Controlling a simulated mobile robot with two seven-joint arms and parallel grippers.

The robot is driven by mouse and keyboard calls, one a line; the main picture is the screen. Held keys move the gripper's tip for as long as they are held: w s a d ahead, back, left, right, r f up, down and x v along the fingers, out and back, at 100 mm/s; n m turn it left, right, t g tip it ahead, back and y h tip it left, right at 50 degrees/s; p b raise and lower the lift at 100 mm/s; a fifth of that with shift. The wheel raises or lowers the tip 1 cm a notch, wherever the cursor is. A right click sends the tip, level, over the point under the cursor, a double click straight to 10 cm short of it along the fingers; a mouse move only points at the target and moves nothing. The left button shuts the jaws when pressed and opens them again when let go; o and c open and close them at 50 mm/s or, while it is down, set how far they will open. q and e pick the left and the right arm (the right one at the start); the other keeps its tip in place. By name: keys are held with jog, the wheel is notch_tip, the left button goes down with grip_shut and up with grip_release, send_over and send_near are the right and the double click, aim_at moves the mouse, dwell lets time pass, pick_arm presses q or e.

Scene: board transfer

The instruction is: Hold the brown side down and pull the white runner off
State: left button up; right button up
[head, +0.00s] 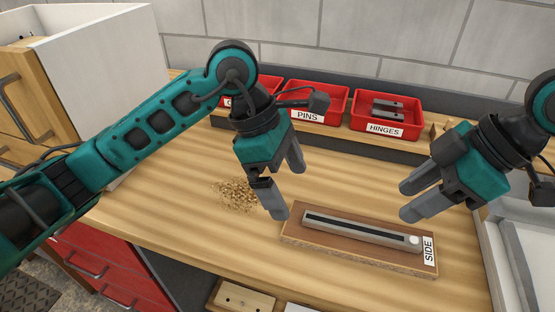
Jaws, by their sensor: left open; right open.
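The brown side (316,244) is a flat board on the wooden bench, with a white label reading SIDE at its right end. The runner (352,226), a pale strip with a dark slot and a round white spot near its right end, lies along the top of the board. My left gripper (288,190) is open and empty, above and behind the board's left end. My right gripper (408,200) is open and empty, above the board's right part, fingers pointing left. I cannot tell whether either gripper touches the board.
Red bins stand along the back, one labelled PINS (316,99) and one labelled HINGES (385,127) with dark pieces inside. A pile of wood shavings (235,194) lies left of the board. A white-sided drawer box (105,50) stands at the left. The bench front-left is clear.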

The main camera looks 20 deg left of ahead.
pick_arm(q)
jog(key=x, duration=0.8)
jog(key=shift+c, duration=0.5)
jog(key=c, duration=0.9)
jog(key=shift+o, duration=0.2)
jog(key=shift+d, duration=0.1)
pick_arm(e)
jog(key=shift+o, duration=0.4)
jog(key=shift+a+h, duration=0.3)
jog(key=shift+a, duration=0.15)
jog(key=h, duration=0.5)
send_over(362, 229)
jog(key=shift+f, duration=4.45)
jog(key=shift+c, duration=0.5)
